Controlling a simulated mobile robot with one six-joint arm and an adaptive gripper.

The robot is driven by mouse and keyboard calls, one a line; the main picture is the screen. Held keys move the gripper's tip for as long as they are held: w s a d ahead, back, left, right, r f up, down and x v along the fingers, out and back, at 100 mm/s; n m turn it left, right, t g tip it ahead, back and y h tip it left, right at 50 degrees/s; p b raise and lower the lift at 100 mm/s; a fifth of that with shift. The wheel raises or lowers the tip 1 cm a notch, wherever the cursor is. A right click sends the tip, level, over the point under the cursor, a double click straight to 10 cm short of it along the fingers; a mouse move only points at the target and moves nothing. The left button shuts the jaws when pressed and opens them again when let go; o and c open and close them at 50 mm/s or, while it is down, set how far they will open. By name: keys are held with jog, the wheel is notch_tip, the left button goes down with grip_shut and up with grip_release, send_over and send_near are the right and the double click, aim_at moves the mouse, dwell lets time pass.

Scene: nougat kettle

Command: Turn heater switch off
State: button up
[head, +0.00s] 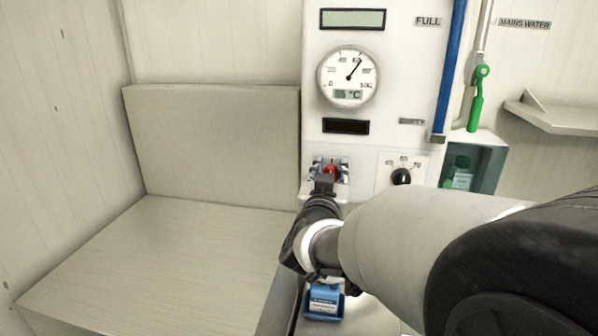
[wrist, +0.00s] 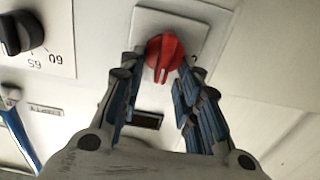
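The red heater switch (head: 332,169) is a round knob on the white kettle panel. In the wrist view the red knob (wrist: 166,60) sits at the far end of the gap between my fingers, and a pale pointer line shows on it. My gripper (wrist: 161,62) is open, one blue-padded finger on each side of the knob. The right finger is very close to it; I cannot tell whether they touch. A narrow gap shows at the left finger. In the head view my gripper (head: 331,174) is at the knob and partly hides it.
A black dial (head: 401,176) with number marks is right of the switch. Above are a round temperature gauge (head: 348,77) and a display (head: 353,19). A green valve handle (head: 476,108) and blue tube (head: 449,65) are at right. A blue container (head: 324,300) stands below my gripper.

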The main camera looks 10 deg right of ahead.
grip_shut()
jog(key=shift+n, duration=0.3)
dwell(0.3)
jog(key=n+p, duration=0.2)
jog(key=n, duration=0.1)
jog(key=a+n+p, duration=0.1)
jog(key=n+p, duration=0.1)
jog(key=n, duration=0.1)
jog(key=shift+w+f, duration=0.1)
jog(key=shift+w, duration=0.05)
jog(key=n+p, duration=0.1)
jog(key=n, duration=0.1)
jog(key=n+p, duration=0.1)
jog(key=n, duration=0.1)
jog(key=f+n, duration=0.1)
jog(key=n, duration=0.1)
jog(key=shift+w+a+n+p, duration=0.15)
jog(key=shift+a+n+p, duration=0.25)
jog(key=shift+f+n+p, duration=0.2)
jog(key=shift+n+p, duration=0.2)
jog(key=shift+n, duration=0.7)
jog(key=shift+f+n+p, duration=0.15)
jog(key=shift+n+p, duration=0.25)
jog(key=shift+n, duration=0.7)
grip_release()
